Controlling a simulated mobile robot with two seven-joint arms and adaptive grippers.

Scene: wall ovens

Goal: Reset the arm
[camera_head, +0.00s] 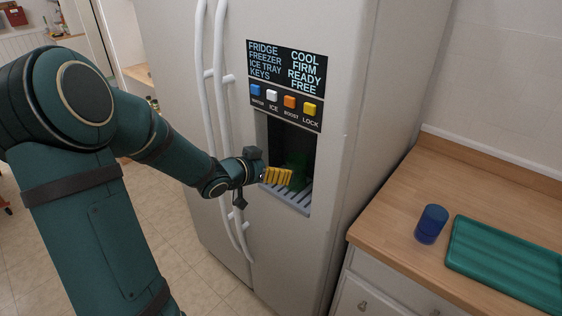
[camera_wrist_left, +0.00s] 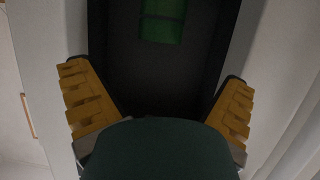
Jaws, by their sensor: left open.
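My left arm comes in from the left in the head view and reaches to the dispenser recess of the white fridge (camera_head: 340,60). My left gripper (camera_head: 278,177) is at the mouth of the recess, low, just above the slatted drip tray (camera_head: 296,200). In the left wrist view the yellow fingers of the gripper (camera_wrist_left: 157,85) are spread wide with nothing between them. A green object (camera_head: 298,168) stands inside the dark recess beyond the fingers; it also shows at the top of the left wrist view (camera_wrist_left: 163,22). Its shape is hard to make out. My right gripper is not in view.
Above the recess are coloured buttons (camera_head: 282,102) and a text panel. Long white door handles (camera_head: 218,80) run close beside my left forearm. At right, a wooden counter (camera_head: 400,210) holds a blue cup (camera_head: 431,224) and a green ridged tray (camera_head: 507,262).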

